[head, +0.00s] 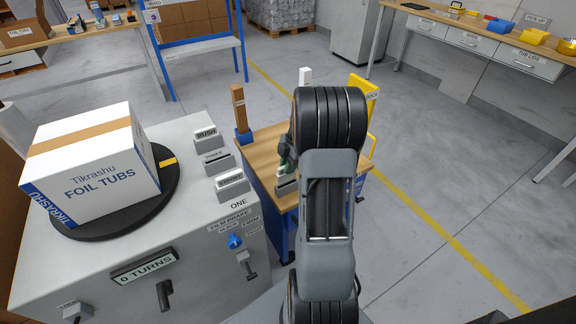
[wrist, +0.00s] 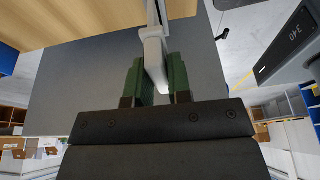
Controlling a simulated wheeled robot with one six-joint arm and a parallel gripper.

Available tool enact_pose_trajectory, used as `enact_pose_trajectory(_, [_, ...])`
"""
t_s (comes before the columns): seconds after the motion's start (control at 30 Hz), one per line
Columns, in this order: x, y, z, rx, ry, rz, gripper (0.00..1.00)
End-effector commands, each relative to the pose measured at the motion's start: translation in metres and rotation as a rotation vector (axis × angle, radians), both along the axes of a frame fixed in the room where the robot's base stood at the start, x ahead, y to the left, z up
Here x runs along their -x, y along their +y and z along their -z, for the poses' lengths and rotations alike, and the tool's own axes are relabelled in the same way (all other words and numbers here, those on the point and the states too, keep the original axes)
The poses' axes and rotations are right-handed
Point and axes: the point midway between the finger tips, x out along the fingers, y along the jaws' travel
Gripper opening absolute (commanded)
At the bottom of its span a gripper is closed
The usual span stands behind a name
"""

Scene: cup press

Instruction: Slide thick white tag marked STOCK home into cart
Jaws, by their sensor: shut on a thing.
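In the wrist view, the green fingers of my gripper (wrist: 157,78) are closed on the thick white tag (wrist: 154,56), seen nearly edge-on. Its far end points toward a grey surface and wood. No marking on it can be read. In the head view, my gripper (head: 285,158) is mostly hidden behind my arm, low over the cart (head: 262,150), which has a wooden top and blue frame. A grey holder (head: 287,186) sits on the cart just under the gripper. I cannot tell whether the tag is inside it.
A brown upright block (head: 239,105) stands in a blue holder at the cart's back left. A white upright piece (head: 305,76) and a yellow panel (head: 368,97) show behind my arm. The grey machine (head: 200,258) with a boxed turntable stands left. Floor at right is clear.

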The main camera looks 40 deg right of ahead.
Motion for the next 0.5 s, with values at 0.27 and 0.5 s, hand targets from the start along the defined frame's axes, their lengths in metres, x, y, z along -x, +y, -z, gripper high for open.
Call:
enact_pose_trajectory(0.27, [0.0000,0.0000,0.0029,0.000,0.000,0.000,0.00])
enact_pose_trajectory(0.5, [0.0000,0.0000,0.0090,0.000,0.000,0.000,0.00])
